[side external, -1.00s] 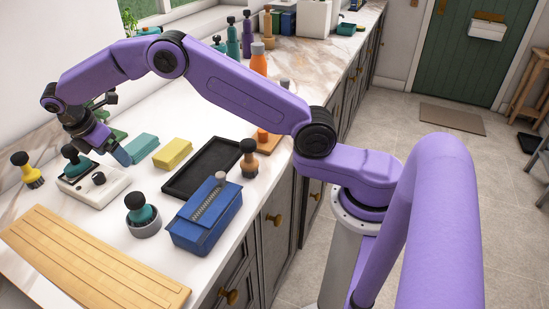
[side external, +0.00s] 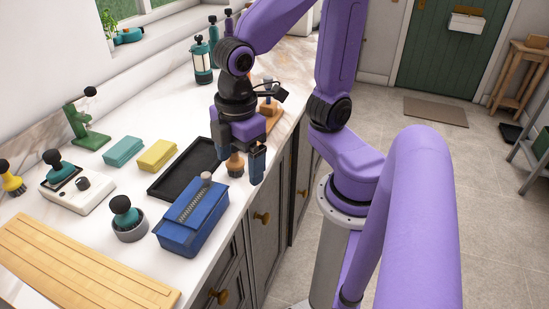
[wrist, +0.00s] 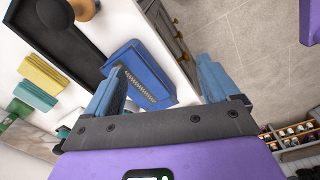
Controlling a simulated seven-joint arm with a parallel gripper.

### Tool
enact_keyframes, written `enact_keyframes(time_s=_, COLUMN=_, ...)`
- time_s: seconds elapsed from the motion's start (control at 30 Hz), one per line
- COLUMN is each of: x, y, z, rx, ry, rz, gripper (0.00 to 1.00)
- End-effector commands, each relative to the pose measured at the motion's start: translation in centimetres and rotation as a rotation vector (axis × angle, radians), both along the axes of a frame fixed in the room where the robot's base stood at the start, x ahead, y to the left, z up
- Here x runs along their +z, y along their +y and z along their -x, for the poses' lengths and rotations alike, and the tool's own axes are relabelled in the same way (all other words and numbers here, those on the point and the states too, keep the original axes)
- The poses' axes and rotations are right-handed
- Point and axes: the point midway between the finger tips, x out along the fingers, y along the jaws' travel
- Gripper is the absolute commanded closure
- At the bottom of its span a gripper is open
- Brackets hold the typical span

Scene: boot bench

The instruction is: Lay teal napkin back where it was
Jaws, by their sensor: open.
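A flat teal folded block (side external: 124,151), which looks like the teal napkin, lies on the white counter beside a yellow one (side external: 157,155). The teal one also shows at the left of the wrist view (wrist: 36,95). My gripper (side external: 237,168) is open and empty over the counter's front edge, well to the right of the teal block. In the side view its fingers partly cover a wooden brush (side external: 235,162).
A black tray (side external: 165,187) lies between the yellow block and my gripper.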

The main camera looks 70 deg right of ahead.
Motion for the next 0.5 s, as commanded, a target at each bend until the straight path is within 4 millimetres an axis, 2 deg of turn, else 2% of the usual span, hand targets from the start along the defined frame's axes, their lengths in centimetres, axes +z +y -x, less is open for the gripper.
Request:
enact_keyframes(time_s=0.03, x=-0.3, y=-1.1, z=1.7, rx=-0.013, ry=0.004, rz=-0.011, gripper=0.12)
enact_keyframes(time_s=0.1, x=-0.7, y=-2.2, z=3.4, rx=-0.033, ry=0.012, rz=-0.023, gripper=0.12)
enact_keyframes(time_s=0.2, x=-1.1, y=-3.3, z=4.9, rx=-0.053, ry=0.019, rz=-0.032, gripper=0.12)
enact_keyframes(time_s=0.3, x=-1.3, y=-3.7, z=5.6, rx=-0.062, ry=0.023, rz=-0.036, gripper=0.12)
enact_keyframes(time_s=0.5, x=-1.4, y=-3.8, z=5.7, rx=-0.064, ry=0.024, rz=-0.037, gripper=0.12)
